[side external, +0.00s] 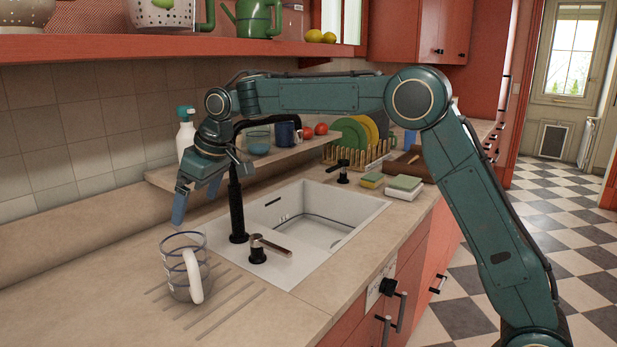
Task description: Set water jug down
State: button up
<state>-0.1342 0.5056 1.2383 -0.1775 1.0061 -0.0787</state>
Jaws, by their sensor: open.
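The water jug (183,279) is clear with blue bands and a white handle. It stands upright on the grooved drainboard part of the counter, left of the sink. My gripper (197,205) is open and empty above and behind the jug, pointing down, with its blue fingers apart from the jug. One finger is partly hidden by the other parts of the gripper.
The white sink (345,233) with a black faucet (237,215) is just right of the jug. A low shelf (170,180) behind holds a spray bottle (186,135), bowl and mug. A dish rack (355,155) and sponges (403,186) stand beyond. The counter left of the jug is clear.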

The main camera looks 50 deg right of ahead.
jog(key=s+d+r+m+t, duration=0.1)
jog(key=s+d+r, duration=0.2)
jog(key=s, duration=0.7)
jog(key=s+d+r+m, duration=0.1)
jog(key=s+d+r, duration=0.25)
jog(key=s, duration=0.75)
jog(key=s+d+f+m+h, duration=0.1)
jog(key=s+f, duration=0.3)
jog(key=s, duration=0.5)
jog(key=s+d+f+m, duration=0.1)
jog(key=s+d+f, duration=0.2)
jog(key=s, duration=0.7)
jog(key=shift+s+d+f+h, duration=0.15)
jog(key=shift+f+h, duration=0.25)
